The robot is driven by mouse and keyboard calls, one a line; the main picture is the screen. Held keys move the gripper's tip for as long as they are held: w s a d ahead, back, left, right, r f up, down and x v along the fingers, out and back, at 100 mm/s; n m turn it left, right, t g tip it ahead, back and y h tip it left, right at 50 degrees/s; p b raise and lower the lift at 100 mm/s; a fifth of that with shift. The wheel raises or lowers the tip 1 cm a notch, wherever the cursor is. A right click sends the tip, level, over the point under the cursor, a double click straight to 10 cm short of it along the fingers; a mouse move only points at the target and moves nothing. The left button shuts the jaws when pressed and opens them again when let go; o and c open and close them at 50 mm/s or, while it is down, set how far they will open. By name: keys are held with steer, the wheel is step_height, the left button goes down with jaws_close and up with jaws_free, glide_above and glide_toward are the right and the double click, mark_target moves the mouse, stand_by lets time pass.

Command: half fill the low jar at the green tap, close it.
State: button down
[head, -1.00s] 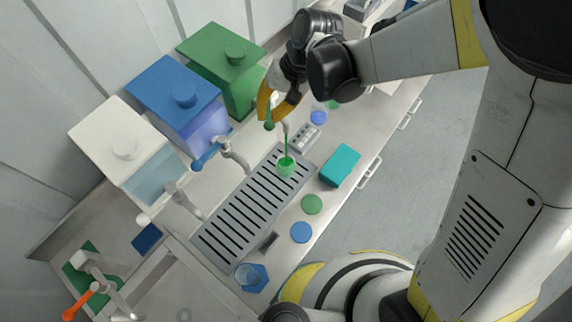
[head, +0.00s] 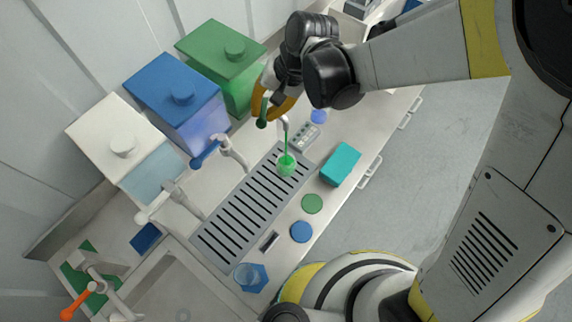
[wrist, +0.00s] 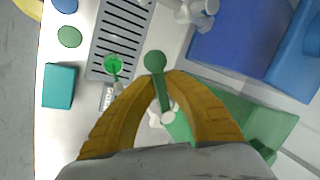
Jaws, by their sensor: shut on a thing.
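The low jar (head: 286,167) stands open on the slotted drain grate under the green tap (head: 284,125). A thin green stream runs from the spout into it, and green liquid shows inside; the exact level is hard to tell. The jar also shows in the wrist view (wrist: 112,65). My gripper (wrist: 160,80) is shut on the green tap's lever (wrist: 156,64), with yellow fingers on both sides of it. In the head view the gripper (head: 268,102) is beside the green tank. A green lid (head: 312,204) and a blue lid (head: 301,232) lie on the counter.
Green (head: 232,85), blue (head: 178,95) and white (head: 120,140) tanks stand along the wall. A teal box (head: 341,164) lies right of the grate (head: 212,250). A clear vessel (head: 246,274) stands on a blue hexagonal piece. A blue tap (head: 215,149) projects over the counter.

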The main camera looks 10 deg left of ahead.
steer(key=a+m+t, duration=0.1)
steer(key=m, duration=0.1)
steer(key=a+m+t+b, duration=0.1)
steer(key=m, duration=0.1)
steer(key=a+m+b, duration=0.1)
steer(key=m, duration=0.2)
steer(key=shift+w+t+h, duration=0.25)
steer(key=shift+t+h, duration=0.05)
steer(key=shift+t, duration=0.1)
steer(key=c, duration=1.4)
jaws_free()
steer(key=shift+a, duration=0.2)
steer(key=shift+d+r, duration=0.1)
steer(key=v, duration=1.2)
steer(key=s+d+f+n+t+h+b, duration=0.2)
steer(key=d+f+n+b, duration=0.1)
steer(key=d+f+b, duration=0.9)
steer(key=s+d+f+n+t+h+b, duration=0.2)
steer(key=d+f+b, duration=1)
steer(key=d, duration=0.8)
steer(key=shift+f+n+t+b, duration=0.4)
steer(key=shift+n+b, duration=0.1)
steer(key=shift+b, duration=0.15)
